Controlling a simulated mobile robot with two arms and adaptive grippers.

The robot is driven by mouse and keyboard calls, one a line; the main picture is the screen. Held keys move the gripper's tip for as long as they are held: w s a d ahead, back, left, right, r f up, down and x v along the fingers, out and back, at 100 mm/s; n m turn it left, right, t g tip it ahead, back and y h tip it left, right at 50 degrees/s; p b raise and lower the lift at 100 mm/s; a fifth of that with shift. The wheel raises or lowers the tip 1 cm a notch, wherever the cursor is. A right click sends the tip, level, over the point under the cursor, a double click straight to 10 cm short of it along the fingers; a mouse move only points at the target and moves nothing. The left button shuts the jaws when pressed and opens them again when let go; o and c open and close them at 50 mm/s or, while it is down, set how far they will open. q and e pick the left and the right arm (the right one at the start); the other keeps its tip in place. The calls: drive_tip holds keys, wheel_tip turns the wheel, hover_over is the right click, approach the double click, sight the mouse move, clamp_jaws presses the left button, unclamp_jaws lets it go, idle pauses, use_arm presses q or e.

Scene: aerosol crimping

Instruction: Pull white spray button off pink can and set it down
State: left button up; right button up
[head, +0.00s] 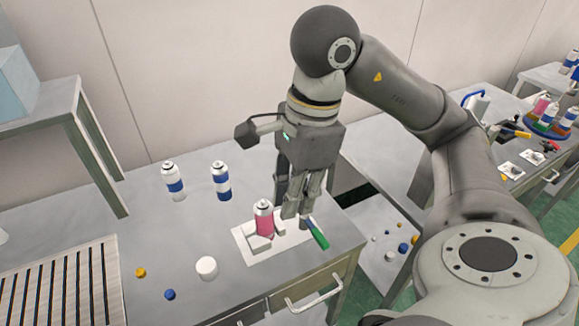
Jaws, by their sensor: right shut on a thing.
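The pink can (264,220) stands upright on a pale mat (247,257) near the front right of the table. Its top shows a rounded, light metallic shape, and no white spray button can be made out there. My right gripper (297,214) points down just right of the can, low over the mat's right side and apart from the can. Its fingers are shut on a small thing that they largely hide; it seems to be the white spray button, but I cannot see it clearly. My left gripper is not in view.
A green-handled tool (318,235) lies close right of my gripper's fingertips. Two blue-and-white cans (221,182) (174,182) stand behind. A white cap (206,268), a yellow piece (140,272) and a blue piece (170,294) lie front left. A slatted rack (70,285) is at left.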

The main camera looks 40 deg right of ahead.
drive_tip(key=shift+r, duration=0.2)
idle(0.5)
drive_tip(key=shift+r+p, duration=1.95)
drive_tip(key=shift+r, duration=0.15)
drive_tip(key=shift+w+f, duration=0.1)
drive_tip(key=w+a+f+n+g+h, duration=0.1)
drive_tip(key=w+a+f+n, duration=0.1)
drive_tip(key=f+n, duration=0.6)
drive_tip(key=w+a+f+n+g+b, duration=0.1)
drive_tip(key=w+a+f+n, duration=0.2)
drive_tip(key=f+n, duration=0.5)
drive_tip(key=shift+w+a+f+n+h, duration=0.25)
drive_tip(key=shift+a+f+n+h, duration=0.2)
drive_tip(key=shift+n, duration=2.15)
drive_tip(key=shift+a, duration=0.1)
